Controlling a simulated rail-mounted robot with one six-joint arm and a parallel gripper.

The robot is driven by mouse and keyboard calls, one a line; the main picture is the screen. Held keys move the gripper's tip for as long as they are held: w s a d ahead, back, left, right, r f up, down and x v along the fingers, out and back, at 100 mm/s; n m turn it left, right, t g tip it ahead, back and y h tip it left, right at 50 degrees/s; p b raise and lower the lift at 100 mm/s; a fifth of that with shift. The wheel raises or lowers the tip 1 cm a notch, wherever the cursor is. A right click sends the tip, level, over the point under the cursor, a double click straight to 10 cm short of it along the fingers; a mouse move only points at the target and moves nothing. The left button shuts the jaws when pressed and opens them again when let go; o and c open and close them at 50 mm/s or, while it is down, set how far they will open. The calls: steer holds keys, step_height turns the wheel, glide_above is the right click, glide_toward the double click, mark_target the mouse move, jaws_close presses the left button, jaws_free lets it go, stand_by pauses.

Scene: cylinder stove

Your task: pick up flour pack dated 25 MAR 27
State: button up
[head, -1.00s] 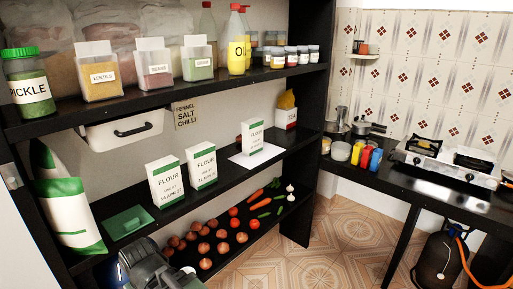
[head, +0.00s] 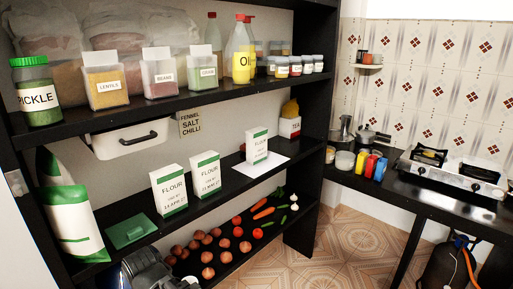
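Three white flour packs with green bands stand upright on the middle shelf. The left pack (head: 174,191) shows a date that looks like 14 APR 27. The middle pack (head: 205,176) stands beside it; its date looks like 21 and a month starting with M, not surely readable. The right pack (head: 257,147) stands apart on a white sheet (head: 262,165); its date is too small to read. A grey part of my arm (head: 152,271) shows at the bottom left, below the packs and apart from them. My gripper's fingers are not in view.
A green flat item (head: 131,231) and a white-green sack (head: 73,221) are at the shelf's left. The upper shelf (head: 171,106) holds jars and bottles above the packs. Onions and vegetables lie on the lower shelf. A stove (head: 451,170) is on the right counter.

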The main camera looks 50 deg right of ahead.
steer(key=shift+o, duration=0.4)
steer(key=o, duration=0.8)
